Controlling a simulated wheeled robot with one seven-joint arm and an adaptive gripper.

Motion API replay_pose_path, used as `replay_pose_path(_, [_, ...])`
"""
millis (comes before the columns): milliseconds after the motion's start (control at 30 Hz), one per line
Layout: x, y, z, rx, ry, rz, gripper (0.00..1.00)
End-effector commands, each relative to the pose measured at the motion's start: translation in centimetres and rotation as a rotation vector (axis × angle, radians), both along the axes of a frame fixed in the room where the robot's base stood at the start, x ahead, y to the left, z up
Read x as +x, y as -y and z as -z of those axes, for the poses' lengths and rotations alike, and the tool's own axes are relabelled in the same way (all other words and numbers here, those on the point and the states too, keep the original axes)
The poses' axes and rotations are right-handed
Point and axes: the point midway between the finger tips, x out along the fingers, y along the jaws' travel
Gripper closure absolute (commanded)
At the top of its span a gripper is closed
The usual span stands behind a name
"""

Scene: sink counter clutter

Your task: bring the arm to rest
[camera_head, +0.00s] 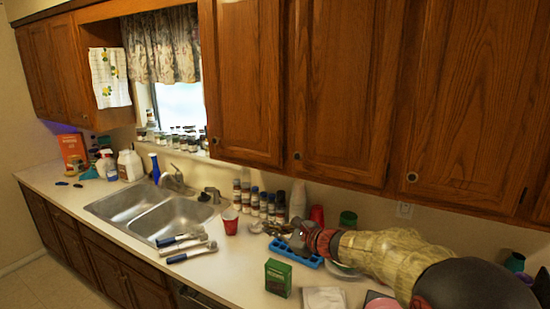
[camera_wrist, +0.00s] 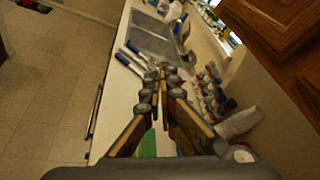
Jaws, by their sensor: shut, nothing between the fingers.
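My gripper (camera_head: 294,238) is at the end of my arm, which reaches in from the lower right along the counter. It appears over or just behind a blue tray (camera_head: 293,254); I cannot tell if they touch. In the wrist view the fingers of my gripper (camera_wrist: 161,76) come together at their tips, with nothing between them. The fingers point along the counter toward the sink (camera_wrist: 152,44).
The double sink (camera_head: 150,211) is at left. Bottles (camera_head: 263,205) line the wall. Wooden cabinets (camera_head: 335,90) hang above. Counter between box and brushes is clear.

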Motion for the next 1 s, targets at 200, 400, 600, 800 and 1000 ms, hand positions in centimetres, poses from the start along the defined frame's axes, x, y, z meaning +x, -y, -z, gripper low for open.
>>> replay_pose_path(200, [-11.2, -0.5, 3.8, -0.413, 0.116, -0.348, 1.00])
replay_pose_path(400, [-22.0, 2.6, 6.9, -0.777, 0.233, -0.673, 1.00])
replay_pose_path(600, [-32.0, 8.7, 9.4, -1.142, 0.335, -0.982, 1.00])
replay_pose_path(800, [-40.4, 16.4, 10.8, -1.513, 0.397, -1.212, 1.00])
replay_pose_path(1000, [-44.3, 20.0, 10.2, -1.727, 0.439, -1.209, 1.00])
